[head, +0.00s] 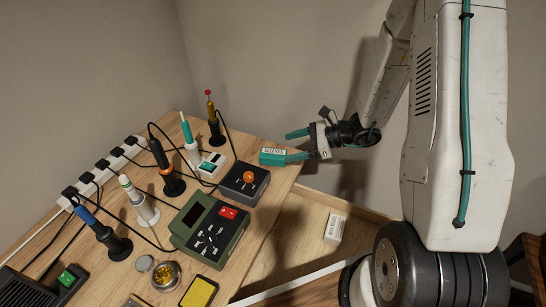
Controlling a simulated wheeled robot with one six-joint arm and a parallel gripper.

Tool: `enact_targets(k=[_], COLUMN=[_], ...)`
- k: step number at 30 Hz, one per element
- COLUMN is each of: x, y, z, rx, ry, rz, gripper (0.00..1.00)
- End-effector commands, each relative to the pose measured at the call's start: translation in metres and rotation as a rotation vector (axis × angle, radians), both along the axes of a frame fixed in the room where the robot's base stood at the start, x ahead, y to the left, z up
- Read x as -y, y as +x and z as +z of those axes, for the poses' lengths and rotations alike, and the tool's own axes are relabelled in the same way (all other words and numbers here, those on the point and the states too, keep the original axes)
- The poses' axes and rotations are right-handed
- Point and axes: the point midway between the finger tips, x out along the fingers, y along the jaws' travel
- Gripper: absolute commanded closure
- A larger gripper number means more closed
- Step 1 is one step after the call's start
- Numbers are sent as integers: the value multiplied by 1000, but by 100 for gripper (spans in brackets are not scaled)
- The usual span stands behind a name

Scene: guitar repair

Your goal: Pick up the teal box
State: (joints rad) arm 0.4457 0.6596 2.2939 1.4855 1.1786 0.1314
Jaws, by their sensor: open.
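The teal box (272,157) is small, with a white label, and sits near the right back corner of the workbench. My gripper (287,146) comes in from the right with two teal fingers spread apart and nothing between them. The lower finger's tip meets the box's right end in the picture; I cannot tell whether they touch. The upper finger is above and behind the box in the picture.
A dark box with an orange knob (249,177) stands just left of and in front of the teal box. Several soldering irons in stands, a green station (208,231) and a power strip (101,167) crowd the bench (269,197). A white box (334,228) lies lower, in an open drawer.

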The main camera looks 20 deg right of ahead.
Motion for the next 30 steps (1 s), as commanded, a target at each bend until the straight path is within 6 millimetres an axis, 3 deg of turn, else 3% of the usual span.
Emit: enact_targets(k=[3,7,21,30], x=[9,9,-44,-53], y=[4,8,30,37], z=[-21,-30,-52,-56], rx=[-42,-57,-57,-56], ry=[29,39,38,37], rz=[-74,-103,-101,-105], gripper=[29,29,29,29])
